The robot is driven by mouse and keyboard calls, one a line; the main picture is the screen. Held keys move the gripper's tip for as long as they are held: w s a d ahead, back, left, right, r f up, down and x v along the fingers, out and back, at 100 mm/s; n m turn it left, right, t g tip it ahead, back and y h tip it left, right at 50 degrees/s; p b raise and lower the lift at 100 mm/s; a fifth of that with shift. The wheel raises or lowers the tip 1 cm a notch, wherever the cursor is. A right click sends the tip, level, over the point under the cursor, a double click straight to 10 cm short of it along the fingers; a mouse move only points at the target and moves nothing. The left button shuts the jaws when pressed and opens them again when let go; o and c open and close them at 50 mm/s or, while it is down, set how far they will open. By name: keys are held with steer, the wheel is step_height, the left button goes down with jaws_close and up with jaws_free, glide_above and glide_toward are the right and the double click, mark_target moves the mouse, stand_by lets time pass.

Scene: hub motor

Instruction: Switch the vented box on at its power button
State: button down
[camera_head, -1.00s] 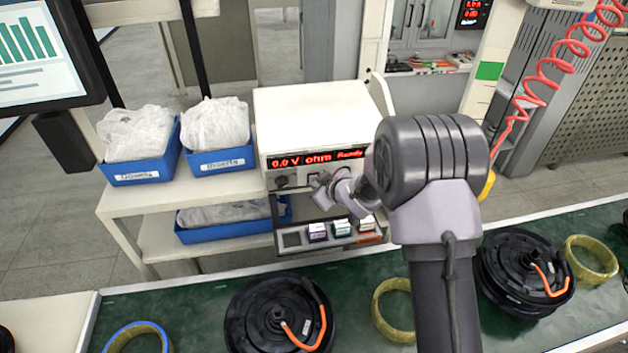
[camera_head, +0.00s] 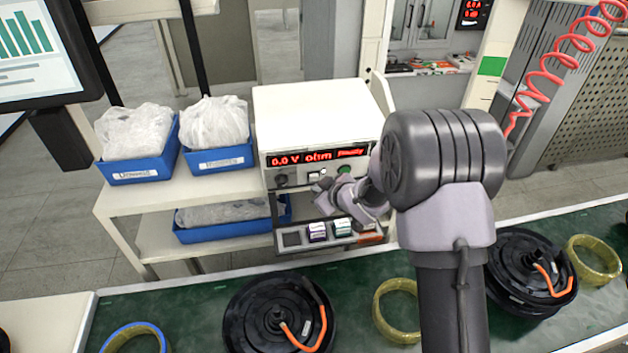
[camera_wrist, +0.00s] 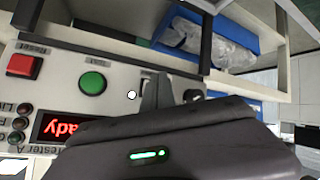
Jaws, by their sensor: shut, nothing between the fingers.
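The vented box (camera_head: 315,108) is a white tester on the shelf, with its front panel facing my arm. Its red display (camera_head: 318,157) is lit and reads "0.0 V ohm Ready"; part of it also shows upside down in the wrist view (camera_wrist: 62,127). A small rocker switch (camera_wrist: 147,82) sits on the panel beside a white round spot (camera_wrist: 131,94), partly hidden by my finger. My gripper (camera_head: 327,195) is shut and empty, just in front of the panel's lower part. In the wrist view my gripper (camera_wrist: 162,90) overlaps the panel near the switch; contact cannot be told.
A green button (camera_wrist: 92,82) and a red button (camera_wrist: 24,65) share the panel. A lower panel with small coloured blocks (camera_head: 318,231) sits below. Blue bins (camera_head: 140,168) stand to the left. Black hub motors (camera_head: 280,312) lie on the green bench in front.

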steer(key=s, duration=0.1)
steer(key=s+b, duration=0.1)
steer(key=s, duration=0.1)
steer(key=s+d+b, duration=0.1)
steer(key=shift+s+f, duration=0.3)
steer(key=s+d+f+b, duration=0.1)
steer(key=s+b, duration=0.3)
steer(key=s, duration=0.2)
steer(key=shift+s+d, duration=0.15)
steer(key=shift+s, duration=0.2)
